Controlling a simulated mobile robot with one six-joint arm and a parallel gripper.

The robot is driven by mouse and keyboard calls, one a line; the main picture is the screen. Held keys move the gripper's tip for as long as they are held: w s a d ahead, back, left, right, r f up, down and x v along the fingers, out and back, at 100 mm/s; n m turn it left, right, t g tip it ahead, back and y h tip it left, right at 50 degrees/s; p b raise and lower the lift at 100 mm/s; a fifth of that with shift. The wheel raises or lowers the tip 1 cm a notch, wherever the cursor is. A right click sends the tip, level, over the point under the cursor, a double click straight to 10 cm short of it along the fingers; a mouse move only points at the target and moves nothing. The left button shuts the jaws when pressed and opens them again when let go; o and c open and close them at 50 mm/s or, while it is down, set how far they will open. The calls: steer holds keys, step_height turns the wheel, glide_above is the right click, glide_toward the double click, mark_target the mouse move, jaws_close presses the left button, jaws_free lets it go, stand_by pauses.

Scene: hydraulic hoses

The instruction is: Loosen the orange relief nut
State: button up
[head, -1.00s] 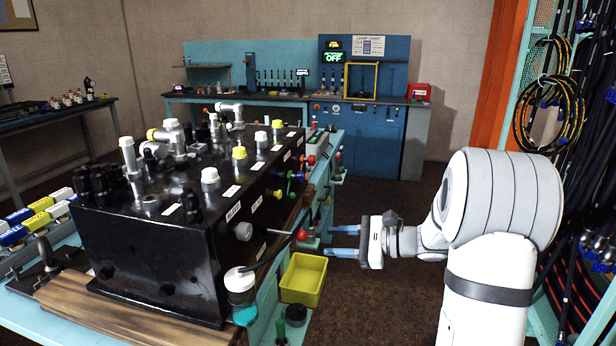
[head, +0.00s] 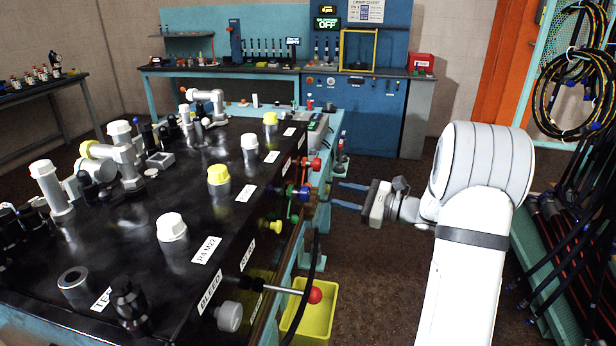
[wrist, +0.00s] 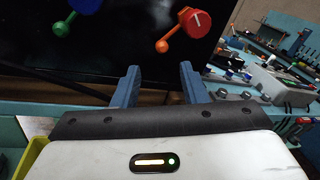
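My gripper (head: 337,195) is open and empty, to the right of the black block's front side in the head view. In the wrist view its two blue fingers (wrist: 158,78) stand apart below the block's dark face. An orange-red round part (wrist: 196,22) with a pointer mark and a ball-ended lever is above the right finger, apart from it. A green lever (wrist: 62,27) and a blue part (wrist: 85,4) are further left. I cannot tell which part is the orange relief nut. In the head view the coloured handles (head: 301,192) are on the block's right side.
The black block (head: 130,250) carries several capped fittings. A rod with a red ball (head: 315,295) sticks out above a yellow bin (head: 322,322). A black hose (head: 312,265) hangs beside it. Hose racks (head: 575,190) stand at right. Floor beyond the gripper is clear.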

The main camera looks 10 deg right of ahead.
steer(key=p+x, duration=0.1)
steer(key=x, duration=0.7)
steer(key=shift+w+d, duration=0.1)
